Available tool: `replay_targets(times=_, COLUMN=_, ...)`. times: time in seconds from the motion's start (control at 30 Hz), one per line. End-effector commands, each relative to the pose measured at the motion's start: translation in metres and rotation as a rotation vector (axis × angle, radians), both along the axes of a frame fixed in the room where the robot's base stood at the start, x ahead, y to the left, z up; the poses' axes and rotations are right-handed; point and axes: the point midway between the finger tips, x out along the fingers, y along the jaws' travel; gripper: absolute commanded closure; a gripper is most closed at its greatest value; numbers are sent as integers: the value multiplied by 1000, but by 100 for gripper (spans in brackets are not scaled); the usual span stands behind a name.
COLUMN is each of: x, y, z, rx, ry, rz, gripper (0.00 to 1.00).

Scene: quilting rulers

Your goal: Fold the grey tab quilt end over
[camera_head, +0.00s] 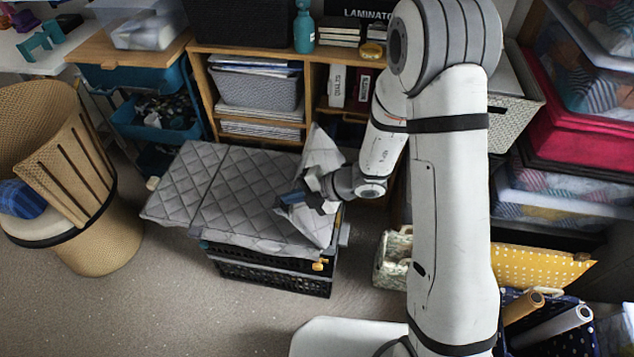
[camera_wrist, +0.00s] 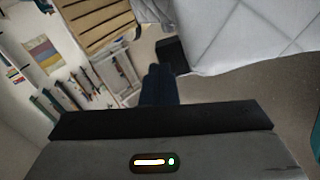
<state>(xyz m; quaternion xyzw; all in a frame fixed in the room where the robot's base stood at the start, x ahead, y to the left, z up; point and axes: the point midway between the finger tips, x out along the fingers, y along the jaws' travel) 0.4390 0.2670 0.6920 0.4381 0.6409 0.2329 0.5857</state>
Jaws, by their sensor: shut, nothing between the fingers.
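The grey quilted piece (camera_head: 240,190) lies over a black crate (camera_head: 270,280), with its left part reaching out past the crate. Its right end (camera_head: 322,155) stands up as a raised, bent flap behind and beside my gripper. A pale tab (camera_head: 152,183) shows at the left edge and a grey one (camera_head: 344,235) at the right. My gripper (camera_head: 290,200) is shut and empty, over or against the quilt's right part; contact cannot be told. In the wrist view the shut fingers (camera_wrist: 158,85) point toward the hanging quilt (camera_wrist: 230,35), with a dark block (camera_wrist: 172,52) near its edge.
A wicker bin (camera_head: 75,180) stands on the left. A wooden shelf (camera_head: 255,125) with books and baskets is behind the crate. A patterned bag (camera_head: 392,260) and stacked storage boxes are on the right. An orange-yellow thing (camera_head: 320,265) is at the crate's front.

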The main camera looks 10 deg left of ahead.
Motion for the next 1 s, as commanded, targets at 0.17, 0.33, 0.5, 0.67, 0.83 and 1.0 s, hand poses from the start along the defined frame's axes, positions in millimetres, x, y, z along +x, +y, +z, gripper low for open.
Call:
replay_targets(times=0.17, x=0, y=0, z=0, rx=0, ry=0, rz=0, gripper=100)
replay_targets(times=0.33, x=0, y=0, z=0, rx=0, ry=0, rz=0, gripper=100)
replay_targets(times=0.5, x=0, y=3, z=-2, rx=0, ry=0, rz=1, gripper=100)
replay_targets(times=0.67, x=0, y=8, z=-6, rx=1, ry=0, rz=2, gripper=100)
replay_targets(times=0.83, x=1, y=14, z=-9, rx=1, ry=0, rz=2, gripper=100)
replay_targets(times=1.0, x=1, y=19, z=-13, rx=1, ry=0, rz=2, gripper=100)
